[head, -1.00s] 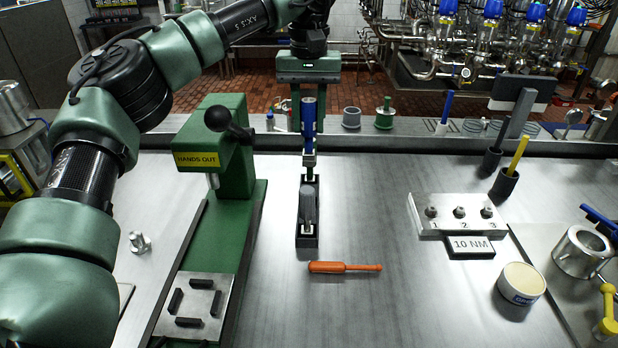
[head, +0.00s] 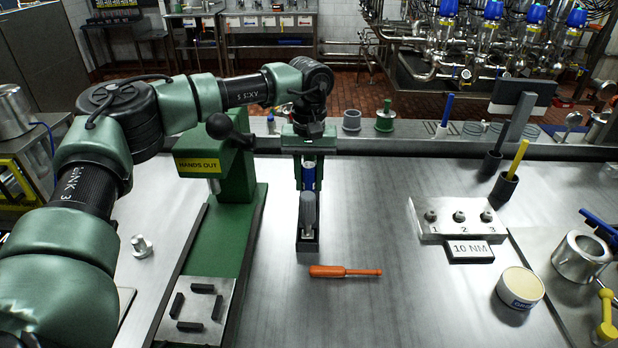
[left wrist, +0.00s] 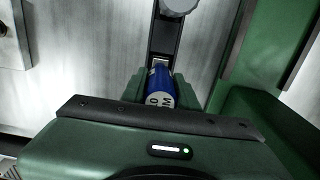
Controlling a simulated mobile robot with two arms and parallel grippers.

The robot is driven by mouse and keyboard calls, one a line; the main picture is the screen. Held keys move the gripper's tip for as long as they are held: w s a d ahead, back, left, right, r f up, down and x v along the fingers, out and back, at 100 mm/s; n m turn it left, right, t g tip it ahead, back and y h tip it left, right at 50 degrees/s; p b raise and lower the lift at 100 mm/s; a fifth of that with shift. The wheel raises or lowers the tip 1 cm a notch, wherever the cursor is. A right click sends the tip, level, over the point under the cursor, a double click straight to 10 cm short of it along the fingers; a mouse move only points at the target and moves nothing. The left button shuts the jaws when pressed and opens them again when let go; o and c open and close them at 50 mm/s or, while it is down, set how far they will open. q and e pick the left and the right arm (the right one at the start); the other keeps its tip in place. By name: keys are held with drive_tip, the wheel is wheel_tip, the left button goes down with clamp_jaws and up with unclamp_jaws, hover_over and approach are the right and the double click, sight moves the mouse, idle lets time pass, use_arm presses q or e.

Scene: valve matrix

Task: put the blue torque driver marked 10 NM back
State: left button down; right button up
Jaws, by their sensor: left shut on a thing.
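The blue torque driver (head: 309,176) is upright between the fingers of my left gripper (head: 309,172), over the back part of a narrow black holder (head: 307,246). Its lower end is hidden behind a grey tool in that holder, so I cannot tell how deep it sits. In the left wrist view the blue driver (left wrist: 160,84) shows a white label with part of its marking, and the gripper (left wrist: 160,92) is shut on it. The grey tool (head: 309,213) stands in the front part of the holder. My right gripper is not in view.
A green press (head: 232,165) marked HANDS OUT stands close left of the gripper. An orange screwdriver (head: 345,271) lies in front of the holder. A block with several bolts (head: 440,228) and a 10 NM plate (head: 470,250) are at right. The bench between is clear.

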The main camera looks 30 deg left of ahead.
use_arm(q)
drive_tip(key=shift+s+d+f, duration=0.1)
drive_tip(key=shift+s+f, duration=0.25)
drive_tip(key=shift+f, duration=0.25)
drive_tip(key=c, duration=1.2)
unclamp_jaws()
drive_tip(key=shift+f, duration=0.1)
drive_tip(key=shift+o, duration=0.7)
drive_tip(key=shift+w+f, duration=0.1)
drive_tip(key=shift+w, duration=0.3)
drive_tip(key=shift+s+r, duration=0.15)
drive_tip(key=shift+r, duration=0.4)
wheel_tip(320, 180, up, 13)
drive_tip(key=shift+f+b, duration=0.2)
drive_tip(key=shift+b, duration=0.3)
drive_tip(key=shift+f, duration=0.1)
